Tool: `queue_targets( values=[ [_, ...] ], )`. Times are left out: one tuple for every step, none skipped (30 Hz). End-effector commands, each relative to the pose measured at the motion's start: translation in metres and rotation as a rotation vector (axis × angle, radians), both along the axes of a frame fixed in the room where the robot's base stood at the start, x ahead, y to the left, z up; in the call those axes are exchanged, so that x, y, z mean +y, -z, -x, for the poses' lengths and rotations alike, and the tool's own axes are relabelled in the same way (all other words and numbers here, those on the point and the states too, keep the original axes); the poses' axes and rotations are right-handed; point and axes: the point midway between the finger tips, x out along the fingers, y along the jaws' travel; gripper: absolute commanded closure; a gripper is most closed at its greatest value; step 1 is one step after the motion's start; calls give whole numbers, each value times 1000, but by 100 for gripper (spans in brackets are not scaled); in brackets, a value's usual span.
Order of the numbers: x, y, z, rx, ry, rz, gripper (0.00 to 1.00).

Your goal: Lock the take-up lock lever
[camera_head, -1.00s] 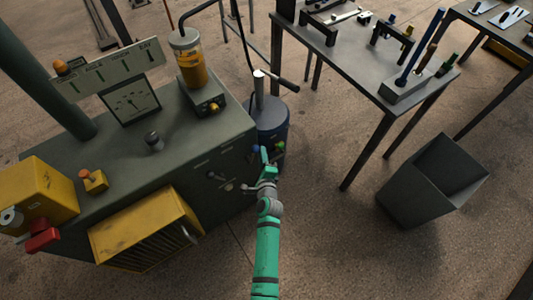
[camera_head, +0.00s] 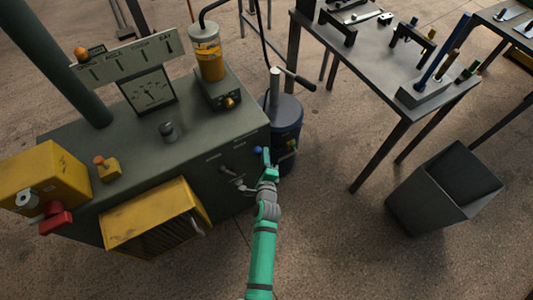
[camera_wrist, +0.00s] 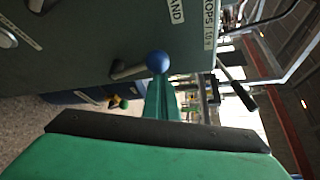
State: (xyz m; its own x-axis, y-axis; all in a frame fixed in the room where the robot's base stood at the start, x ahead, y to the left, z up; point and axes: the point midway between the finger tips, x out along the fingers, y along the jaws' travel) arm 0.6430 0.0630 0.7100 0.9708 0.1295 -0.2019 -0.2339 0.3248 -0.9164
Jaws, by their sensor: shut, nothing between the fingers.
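A lever with a blue ball knob (camera_wrist: 158,61) sticks out from the machine's grey panel in the wrist view. No label on it can be read as the take-up lock. In the head view the blue knob (camera_head: 257,150) shows at the panel's right end. My gripper (camera_head: 266,158) is shut and empty, its green fingertips right beside the knob. In the wrist view the shut fingers (camera_wrist: 162,100) reach up to the knob and overlap it in the picture; I cannot tell whether they touch.
The panel has other levers (camera_head: 228,171) left of my gripper. A dark blue drum (camera_head: 285,115) with a pump handle stands just behind. A workbench (camera_head: 365,85) and a grey bin (camera_head: 440,190) stand to the right, with bare floor between them and my arm.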

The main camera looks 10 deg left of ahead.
Motion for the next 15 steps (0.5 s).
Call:
queue_targets(
  values=[
    [4,0,1,1,-5,-2,100],
    [4,0,1,1,-5,-2,100],
    [5,0,1,1,-5,-2,100],
    [5,0,1,1,-6,-2,100],
    [5,0,1,2,-7,-2,100],
    [6,0,1,2,-8,-2,100],
    [6,0,1,2,-8,-2,100],
    [6,0,2,1,-9,-2,100],
    [7,0,2,2,-9,-2,100],
    [7,0,2,2,-10,-2,100],
    [7,0,2,2,-10,-2,100],
    [7,0,2,2,-10,-2,100],
    [8,0,2,1,-11,-2,100],
    [8,0,2,2,-11,-2,100],
    [8,0,2,2,-12,-2,100]
  ],
)
